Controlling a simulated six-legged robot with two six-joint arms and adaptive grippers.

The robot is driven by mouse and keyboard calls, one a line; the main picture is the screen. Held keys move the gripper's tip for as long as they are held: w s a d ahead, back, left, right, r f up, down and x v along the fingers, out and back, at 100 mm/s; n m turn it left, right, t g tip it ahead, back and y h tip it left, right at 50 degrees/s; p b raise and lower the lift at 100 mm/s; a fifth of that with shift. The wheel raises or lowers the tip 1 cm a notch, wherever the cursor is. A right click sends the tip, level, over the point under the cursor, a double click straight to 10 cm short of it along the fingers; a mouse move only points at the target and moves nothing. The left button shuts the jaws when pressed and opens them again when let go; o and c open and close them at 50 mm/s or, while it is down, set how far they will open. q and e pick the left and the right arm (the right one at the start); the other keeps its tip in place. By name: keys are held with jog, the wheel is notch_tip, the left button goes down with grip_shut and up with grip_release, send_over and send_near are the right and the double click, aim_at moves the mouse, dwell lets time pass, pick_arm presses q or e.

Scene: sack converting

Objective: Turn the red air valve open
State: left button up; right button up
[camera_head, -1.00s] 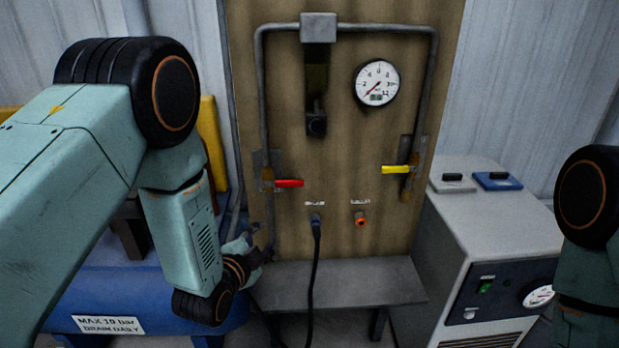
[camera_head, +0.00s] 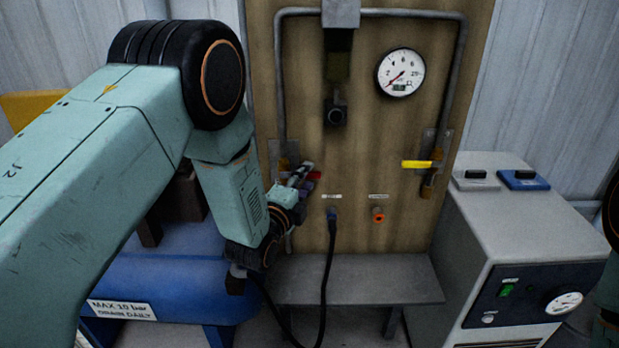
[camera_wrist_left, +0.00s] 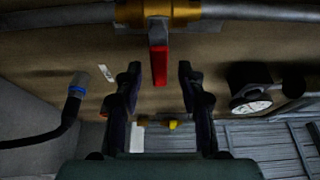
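The red valve handle (camera_head: 314,175) is on the left pipe of the wooden panel, partly hidden behind my left gripper (camera_head: 302,178). In the left wrist view the red handle (camera_wrist_left: 159,67) hangs from a brass valve body (camera_wrist_left: 158,12) and points toward my gripper. There my left gripper (camera_wrist_left: 159,84) is open, one finger on each side of the handle's line. I see gaps on both sides, and the fingers do not grip it. My right gripper is out of view; only part of that arm shows at the right edge.
A yellow handle (camera_head: 416,164) sits on the right pipe. A pressure gauge (camera_head: 401,72) is above it. A black hose (camera_head: 328,270) hangs from the panel over a grey shelf (camera_head: 355,280). A blue tank (camera_head: 165,285) lies at left, a grey machine (camera_head: 530,225) at right.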

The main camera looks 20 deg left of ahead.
pick_arm(q)
jog(key=shift+w+d, duration=0.2)
jog(key=shift+w, duration=1.05)
jog(key=shift+s+a, duration=0.1)
jog(key=shift+c, duration=0.5)
grip_shut()
